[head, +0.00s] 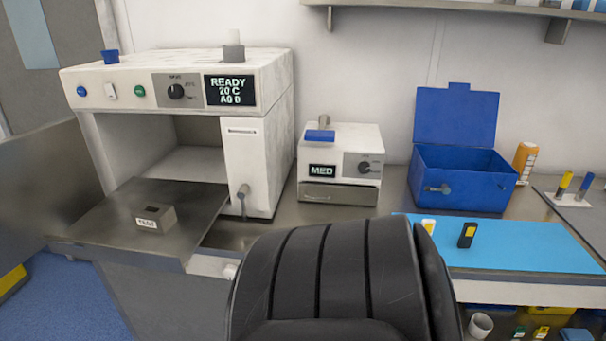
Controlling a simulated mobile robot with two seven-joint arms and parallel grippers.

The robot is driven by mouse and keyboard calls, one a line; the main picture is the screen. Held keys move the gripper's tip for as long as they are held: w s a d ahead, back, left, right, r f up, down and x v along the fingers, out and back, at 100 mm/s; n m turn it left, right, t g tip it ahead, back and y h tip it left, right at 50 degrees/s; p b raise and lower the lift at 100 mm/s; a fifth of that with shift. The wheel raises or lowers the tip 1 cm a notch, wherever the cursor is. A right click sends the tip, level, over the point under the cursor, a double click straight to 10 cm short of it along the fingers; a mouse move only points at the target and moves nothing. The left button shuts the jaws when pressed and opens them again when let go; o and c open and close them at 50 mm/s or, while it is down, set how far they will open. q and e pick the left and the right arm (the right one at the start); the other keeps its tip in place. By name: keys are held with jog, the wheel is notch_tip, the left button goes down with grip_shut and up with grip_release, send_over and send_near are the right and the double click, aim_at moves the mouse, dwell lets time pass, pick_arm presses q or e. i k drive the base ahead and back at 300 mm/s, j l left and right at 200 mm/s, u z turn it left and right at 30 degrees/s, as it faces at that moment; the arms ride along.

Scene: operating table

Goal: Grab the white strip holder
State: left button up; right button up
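A small white piece with a yellow top (428,226) stands at the left of the blue mat (530,247), partly hidden by the black shape in front. A flat white base (568,199) lies farther right on the counter and carries a yellow-and-black piece (564,185) and a blue-and-grey piece (584,186). I cannot tell for certain which of these is the white strip holder. Neither of my grippers is in view.
A large black ribbed shape (330,280), like a chair back, blocks the front middle. A white machine (265,150) has its door lowered with a TEST block (156,218) on it. A small MED unit (340,155) and open blue box (462,180) stand behind.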

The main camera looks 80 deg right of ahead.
aim_at(429, 225)
jog(key=z, duration=0.5)
jog(key=k+z, duration=0.1)
jog(key=z, duration=0.85)
jog(key=k+z, duration=0.1)
jog(key=z, duration=0.9)
jog(key=l+z, duration=0.1)
jog(key=z, duration=0.85)
jog(key=k+l, duration=0.05)
jog(key=l, duration=0.05)
